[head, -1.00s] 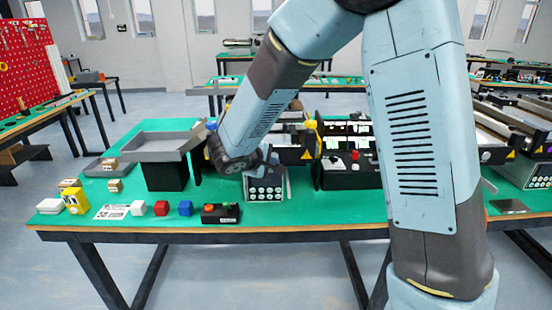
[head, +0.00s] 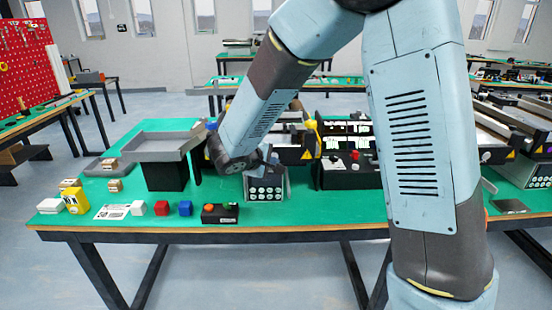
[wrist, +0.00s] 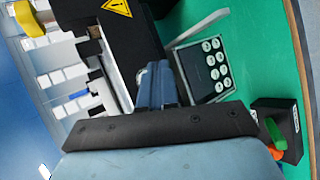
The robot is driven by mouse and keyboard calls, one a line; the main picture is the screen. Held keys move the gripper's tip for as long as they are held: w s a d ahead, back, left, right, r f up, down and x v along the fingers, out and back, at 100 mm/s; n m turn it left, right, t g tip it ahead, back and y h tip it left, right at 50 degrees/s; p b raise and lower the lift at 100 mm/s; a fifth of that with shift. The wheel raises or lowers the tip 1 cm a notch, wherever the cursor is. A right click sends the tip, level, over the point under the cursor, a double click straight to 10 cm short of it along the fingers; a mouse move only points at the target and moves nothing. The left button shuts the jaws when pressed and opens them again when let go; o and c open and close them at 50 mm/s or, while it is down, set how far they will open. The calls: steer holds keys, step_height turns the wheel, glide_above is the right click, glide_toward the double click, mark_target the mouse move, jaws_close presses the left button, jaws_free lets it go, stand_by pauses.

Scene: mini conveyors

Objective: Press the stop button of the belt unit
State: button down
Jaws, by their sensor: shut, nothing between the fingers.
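The belt unit's small grey control panel (head: 266,186) stands at the front middle of the green bench in the head view. The panel, with several round white buttons and a dark screen, also shows in the wrist view (wrist: 207,68). I cannot read which button is stop. My gripper (wrist: 155,75) is shut and empty. In the head view my gripper (head: 268,157) is above and behind the panel, partly hidden by my arm.
A grey tray (head: 160,148) on a black stand is behind, and a black control box (head: 345,172) is to the right.

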steer(key=shift+w, duration=0.1)
stand_by(0.4)
steer(key=shift+w+r, duration=0.1)
steer(key=shift+w, duration=0.65)
stand_by(0.8)
steer(key=shift+s, duration=0.85)
steer(key=s, duration=0.5)
steer(key=shift+a, duration=0.1)
stand_by(0.4)
stand_by(0.4)
